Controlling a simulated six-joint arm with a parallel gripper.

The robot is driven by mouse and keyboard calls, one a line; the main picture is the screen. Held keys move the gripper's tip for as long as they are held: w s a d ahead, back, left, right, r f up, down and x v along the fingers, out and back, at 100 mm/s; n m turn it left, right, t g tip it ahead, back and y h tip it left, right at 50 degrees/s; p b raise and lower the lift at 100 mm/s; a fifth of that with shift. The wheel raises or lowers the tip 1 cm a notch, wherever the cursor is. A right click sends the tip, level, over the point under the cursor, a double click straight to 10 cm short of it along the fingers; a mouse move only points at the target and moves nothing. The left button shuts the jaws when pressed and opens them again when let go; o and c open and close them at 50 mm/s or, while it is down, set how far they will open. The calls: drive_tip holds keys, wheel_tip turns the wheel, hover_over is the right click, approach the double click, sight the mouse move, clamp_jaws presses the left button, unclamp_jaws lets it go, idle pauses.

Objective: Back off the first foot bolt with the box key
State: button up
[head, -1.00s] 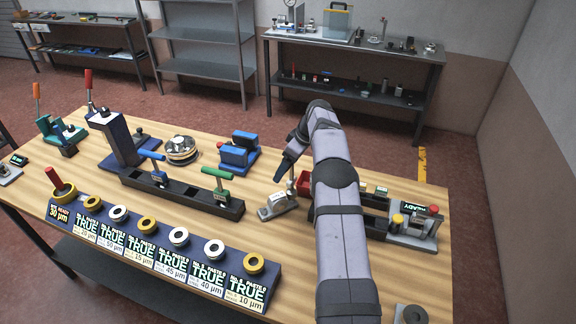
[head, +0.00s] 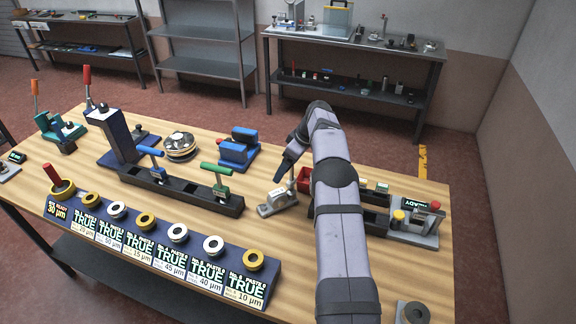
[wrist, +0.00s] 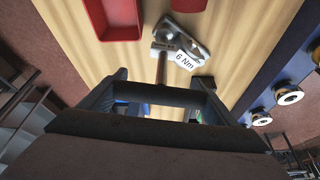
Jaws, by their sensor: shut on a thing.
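My gripper (head: 290,161) is right of the black rack, low over the table. It also shows in the wrist view (wrist: 160,92), where a dark crossbar spans its fingers. It is shut on a thin brownish rod (wrist: 160,69), whose gripped end is mostly hidden. The rod points at a grey metal fixture (head: 277,201) marked "6 Nm", which the wrist view also shows (wrist: 185,48). I cannot tell whether they touch or whether the rod is the box key. A blue T-handle (head: 151,152) and a green T-handle (head: 216,168) stand in the rack. I cannot pick out a foot bolt.
The black rack (head: 185,193) and the labelled ring stand (head: 160,255) lie left. A red tray (head: 304,178) is beside my arm. A dark blue upright block (head: 118,138) and a blue clamp (head: 238,148) stand behind. Bare wood shows around the grey fixture.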

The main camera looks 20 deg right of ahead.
drive_tip(key=shift+m+b, duration=0.3)
drive_tip(key=shift+b, duration=0.05)
idle(0.3)
drive_tip(key=shift+r+p, duration=2.2)
drive_tip(key=shift+r, duration=0.85)
drive_tip(key=shift+f+m+b, duration=0.15)
drive_tip(key=shift+m+b, duration=0.15)
drive_tip(key=shift+b, duration=0.15)
drive_tip(key=shift+m+t+h+b, duration=0.4)
drive_tip(key=shift+m+h+b, duration=0.5)
drive_tip(key=shift+m+b, duration=0.65)
drive_tip(key=shift+m, duration=0.45)
